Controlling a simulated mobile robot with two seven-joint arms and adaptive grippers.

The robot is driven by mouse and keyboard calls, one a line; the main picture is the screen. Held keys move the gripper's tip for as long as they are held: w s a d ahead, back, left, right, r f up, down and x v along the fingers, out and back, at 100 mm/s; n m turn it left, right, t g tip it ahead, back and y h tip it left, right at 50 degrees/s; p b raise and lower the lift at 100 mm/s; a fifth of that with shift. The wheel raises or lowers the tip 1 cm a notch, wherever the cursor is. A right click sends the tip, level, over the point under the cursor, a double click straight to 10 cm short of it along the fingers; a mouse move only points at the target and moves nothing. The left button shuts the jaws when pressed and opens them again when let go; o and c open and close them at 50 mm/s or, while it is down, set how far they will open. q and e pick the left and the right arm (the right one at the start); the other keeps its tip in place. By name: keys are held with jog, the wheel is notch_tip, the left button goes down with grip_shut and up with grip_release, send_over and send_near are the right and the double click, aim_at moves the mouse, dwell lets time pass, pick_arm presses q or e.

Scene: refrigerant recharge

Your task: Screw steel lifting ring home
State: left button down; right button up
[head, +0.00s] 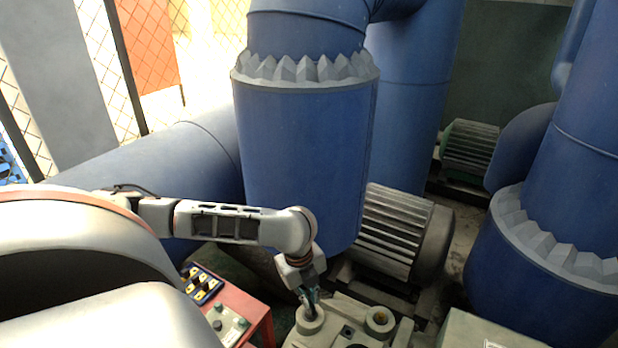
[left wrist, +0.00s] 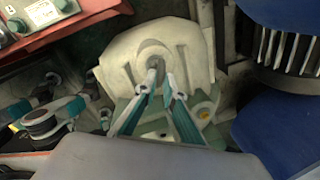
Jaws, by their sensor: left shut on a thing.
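My left gripper (head: 312,303) reaches down to the left raised boss on a pale cast housing (head: 345,325). In the left wrist view, its two teal fingers (left wrist: 163,88) are shut on the steel lifting ring (left wrist: 157,68). The ring stands at the round boss of the housing (left wrist: 120,65); how deep its thread sits cannot be seen. In the head view the fingers mostly hide the ring. Teal and grey jointed parts at the left of the left wrist view look like my right gripper (left wrist: 94,98); its jaw state is unclear.
A red cart (head: 258,308) with a button panel stands left of the housing. A second boss (head: 380,318) is to the right. A finned motor (head: 395,235) and a large blue pipe (head: 305,150) stand close behind. Another blue pipe (head: 545,270) is at the right.

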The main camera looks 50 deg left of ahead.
dwell(0.4)
dwell(0.7)
pick_arm(q)
jog(key=c, duration=2.1)
grip_release()
jog(key=shift+w, duration=0.1)
notch_tip(320, 180, up, 12)
jog(key=s, duration=0.1)
jog(key=shift+s+a, duration=0.15)
jog(key=shift+s, duration=0.25)
